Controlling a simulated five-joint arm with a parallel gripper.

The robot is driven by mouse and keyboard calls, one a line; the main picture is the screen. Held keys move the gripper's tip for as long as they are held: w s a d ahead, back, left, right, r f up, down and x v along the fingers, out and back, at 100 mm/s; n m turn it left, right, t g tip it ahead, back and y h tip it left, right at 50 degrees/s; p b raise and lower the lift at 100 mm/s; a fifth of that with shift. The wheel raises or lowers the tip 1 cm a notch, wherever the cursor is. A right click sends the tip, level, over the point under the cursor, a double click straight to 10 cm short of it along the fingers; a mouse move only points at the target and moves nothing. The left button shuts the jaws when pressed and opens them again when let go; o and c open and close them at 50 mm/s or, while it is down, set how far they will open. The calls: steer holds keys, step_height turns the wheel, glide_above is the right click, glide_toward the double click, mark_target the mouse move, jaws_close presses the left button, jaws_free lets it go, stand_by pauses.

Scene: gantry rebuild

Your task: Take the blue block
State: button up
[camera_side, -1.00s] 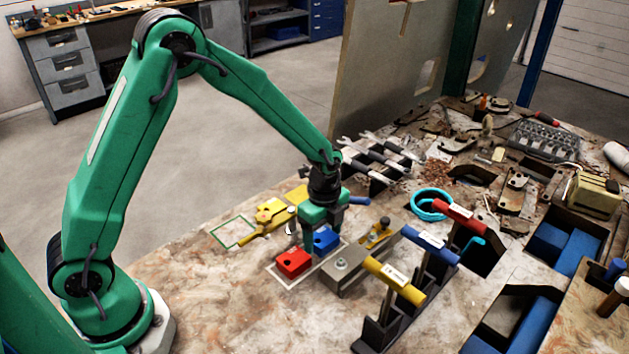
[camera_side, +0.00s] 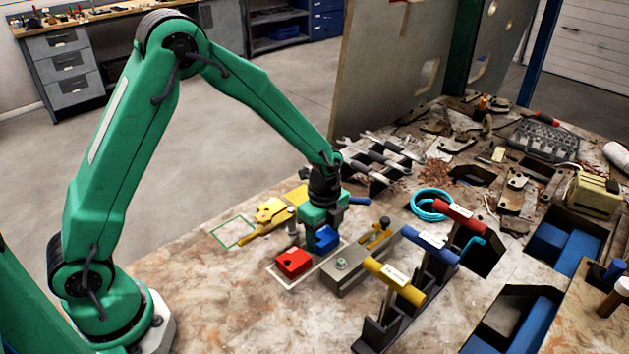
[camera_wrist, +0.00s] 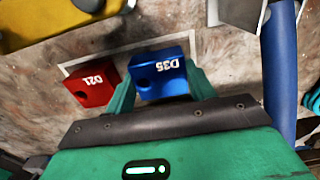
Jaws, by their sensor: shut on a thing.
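The blue block (camera_side: 326,238) sits at the back end of a white-outlined rectangle on the table. In the wrist view it shows the label D35 (camera_wrist: 160,74). My gripper (camera_side: 318,240) points down over it, with its green fingers on both sides of the block, shut on it. The fingers also flank the block in the wrist view (camera_wrist: 162,92). The block looks to be at table level; I cannot tell whether it touches the surface.
A red block (camera_side: 293,262) marked D21 lies just left of the blue one, inside the outline. A grey metal fixture (camera_side: 345,277) stands close on the right. Yellow tools (camera_side: 268,214) lie behind left. A rack with yellow, blue and red handles (camera_side: 432,243) stands front right.

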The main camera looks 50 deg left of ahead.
mark_target(323, 235)
steer(key=shift+r, duration=3.6)
steer(key=shift+a+r, duration=0.1)
